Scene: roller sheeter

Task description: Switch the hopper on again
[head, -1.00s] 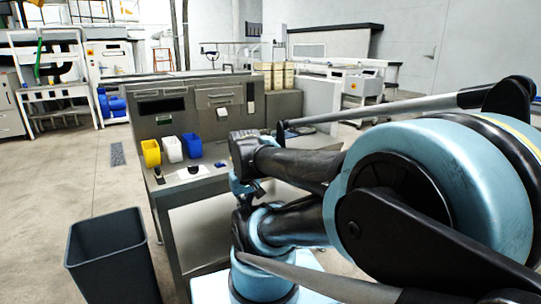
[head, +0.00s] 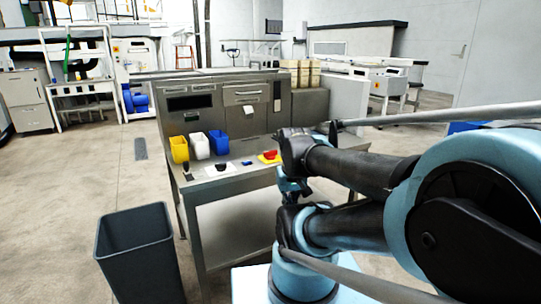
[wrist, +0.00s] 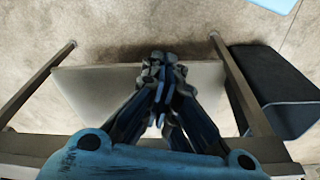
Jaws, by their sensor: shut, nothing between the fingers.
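A red knob on a yellow base (head: 271,156), which looks like a switch, sits on the right part of the steel bench top (head: 235,172), just left of my arm. Its exact position is too small to tell. I cannot tell which part is the hopper. My gripper (wrist: 163,62) shows in the wrist view, fingers together and empty, pointing down past a bench rail towards a pale lower panel (wrist: 85,85). The switch is not in the wrist view. In the head view my arm hides the bench's right end, and the fingertips cannot be made out.
Yellow (head: 179,149), white (head: 199,146) and blue (head: 219,143) bins stand at the back left of the bench top. Small dark items and a blue one lie in front. A dark waste bin (head: 140,255) stands on the floor at front left. Floor left of it is clear.

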